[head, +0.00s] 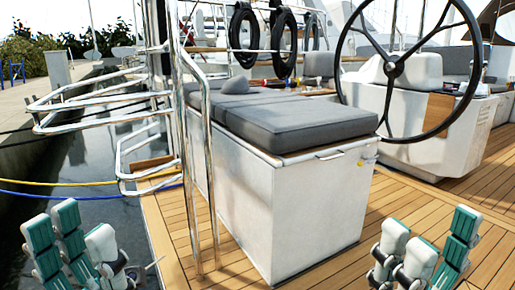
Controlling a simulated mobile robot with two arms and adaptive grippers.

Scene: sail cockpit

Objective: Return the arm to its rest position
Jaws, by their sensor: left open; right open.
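My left gripper (84,238) is at the lower left of the head view, over the dark water beside the deck edge. Its white and green fingers point up and stand apart, with nothing between them. My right gripper (426,248) is at the lower right, over the teak deck. Its fingers also point up, spread and empty. Neither gripper touches anything that I can see. Most of both arms is hidden below the lower edge of the view.
A white locker (290,215) with a grey cushion (300,118) stands between the grippers, farther off. Steel rails (190,150) rise at left. A black steering wheel (397,68) stands at back right. Bare teak deck (345,265) lies in front.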

